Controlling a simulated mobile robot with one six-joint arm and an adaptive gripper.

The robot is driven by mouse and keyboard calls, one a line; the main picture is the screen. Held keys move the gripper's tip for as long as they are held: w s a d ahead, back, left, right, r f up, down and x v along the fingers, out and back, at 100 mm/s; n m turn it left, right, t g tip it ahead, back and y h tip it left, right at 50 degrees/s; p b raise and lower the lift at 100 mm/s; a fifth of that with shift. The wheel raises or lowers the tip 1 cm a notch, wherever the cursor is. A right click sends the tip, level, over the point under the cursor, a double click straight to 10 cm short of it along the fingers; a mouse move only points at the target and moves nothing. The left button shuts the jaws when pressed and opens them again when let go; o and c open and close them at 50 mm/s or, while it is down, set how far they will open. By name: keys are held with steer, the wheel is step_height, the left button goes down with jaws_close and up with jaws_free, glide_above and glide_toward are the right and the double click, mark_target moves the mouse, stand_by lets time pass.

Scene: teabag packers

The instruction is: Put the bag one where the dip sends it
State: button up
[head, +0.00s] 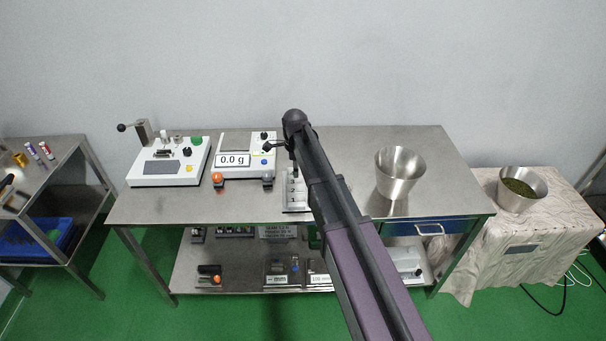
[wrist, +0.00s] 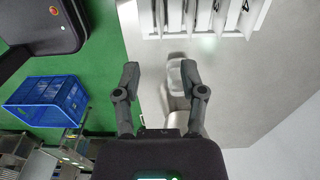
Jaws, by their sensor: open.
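My gripper (wrist: 160,78) is open, its two dark fingers spread wide over the steel table. A small shiny grey item (wrist: 174,76) shows between the fingers, close to the right one; I cannot tell what it is or whether it touches. A pale rack (head: 297,205) with numbered slots stands at the table's middle, partly hidden by my arm. The rack also shows at the top of the wrist view (wrist: 205,36), beyond the fingertips. I cannot pick out bag one or a dip.
The steel table (head: 445,185) holds a white device (head: 168,181) at left, a scale reading 0.0 g (head: 233,160), and a steel bucket (head: 399,174) at right. A bowl of green leaves (head: 521,189) stands on a covered side table. The table's right end is clear.

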steer(key=s+d+n, duration=0.8)
steer(key=s+n, duration=0.1)
steer(key=s, duration=0.3)
steer(key=s+d+n, duration=0.8)
steer(key=s, duration=0.5)
steer(key=shift+d+n, duration=0.3)
steer(key=shift+n, duration=0.1)
